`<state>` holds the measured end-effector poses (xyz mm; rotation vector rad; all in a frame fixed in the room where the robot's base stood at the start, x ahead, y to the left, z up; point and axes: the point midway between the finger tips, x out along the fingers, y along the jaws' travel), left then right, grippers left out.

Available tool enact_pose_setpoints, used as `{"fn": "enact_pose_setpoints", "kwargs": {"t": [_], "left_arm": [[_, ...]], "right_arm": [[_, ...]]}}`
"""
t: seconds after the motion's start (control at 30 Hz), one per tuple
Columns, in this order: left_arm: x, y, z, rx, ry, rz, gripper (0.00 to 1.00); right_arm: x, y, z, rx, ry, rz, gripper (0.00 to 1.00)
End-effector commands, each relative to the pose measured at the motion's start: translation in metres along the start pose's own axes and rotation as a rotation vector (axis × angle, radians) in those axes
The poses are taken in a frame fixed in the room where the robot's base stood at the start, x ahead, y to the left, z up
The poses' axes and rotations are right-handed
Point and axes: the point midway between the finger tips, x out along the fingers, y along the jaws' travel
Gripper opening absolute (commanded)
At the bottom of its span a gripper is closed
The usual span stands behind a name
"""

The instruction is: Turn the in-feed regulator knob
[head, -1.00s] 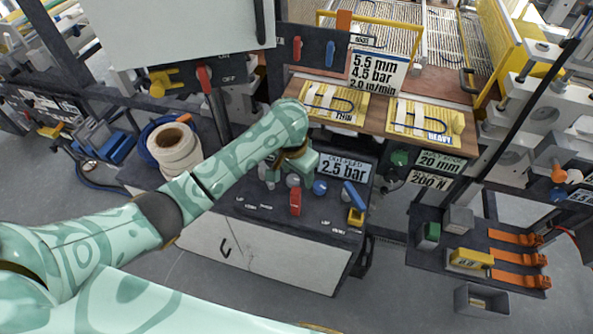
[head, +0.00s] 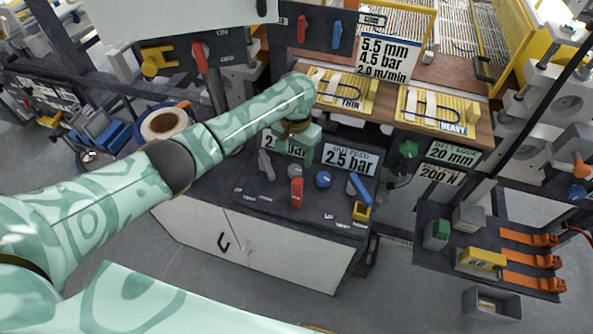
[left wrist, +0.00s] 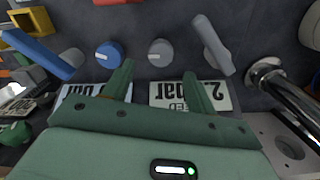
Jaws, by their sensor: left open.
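The grey round knob (head: 295,171) sits on the dark control panel below a partly hidden "bar" sign (head: 273,141). It also shows in the left wrist view (left wrist: 160,52), with an upside-down "FEED" sign (left wrist: 218,96) close by. A blue knob (head: 323,179) stands beside it, below the "OUT FEED 2.5 bar" sign (head: 350,160). My left gripper (head: 300,152) is open and empty over the panel. In the left wrist view its two fingers (left wrist: 158,70) are spread, and the grey knob lies beyond the gap between them, apart from both. My right gripper is not in view.
A grey lever (head: 266,165), a red lever (head: 297,192) and a blue lever (head: 359,188) rise from the panel around the knobs. A metal post (left wrist: 290,95) shows in the left wrist view. Sample boards (head: 345,92) lie on the shelf behind.

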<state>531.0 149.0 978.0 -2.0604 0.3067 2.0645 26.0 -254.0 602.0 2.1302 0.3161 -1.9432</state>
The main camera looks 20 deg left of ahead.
Motion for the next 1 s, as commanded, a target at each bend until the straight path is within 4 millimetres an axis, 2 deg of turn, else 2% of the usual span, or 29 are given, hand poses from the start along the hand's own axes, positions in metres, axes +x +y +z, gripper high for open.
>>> {"fn": "enact_pose_setpoints", "kwargs": {"t": [0.03, 0.23, 0.4, 0.67, 0.8, 0.83, 1.0], "left_arm": [[0.018, 0.000, 0.000, 0.001, -0.003, 0.000, 0.57], [0.048, 0.000, 0.000, 0.001, -0.001, -0.001, 0.57], [0.056, 0.000, 0.000, 0.001, 0.000, -0.001, 0.57], [0.055, 0.000, 0.000, 0.001, 0.001, -0.001, 0.57], [0.055, 0.000, 0.000, 0.001, 0.001, -0.001, 0.18], [0.055, 0.000, 0.000, 0.001, 0.001, -0.001, 0.12], [0.055, 0.000, 0.000, 0.004, 0.001, -0.002, 0.12]], "right_arm": [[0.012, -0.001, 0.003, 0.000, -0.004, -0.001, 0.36], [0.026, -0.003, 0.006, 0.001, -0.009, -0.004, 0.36], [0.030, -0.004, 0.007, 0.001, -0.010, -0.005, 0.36], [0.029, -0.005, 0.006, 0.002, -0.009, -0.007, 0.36], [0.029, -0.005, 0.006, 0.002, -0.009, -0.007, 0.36], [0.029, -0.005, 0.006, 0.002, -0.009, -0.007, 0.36], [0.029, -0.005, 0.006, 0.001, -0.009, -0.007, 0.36]]}}
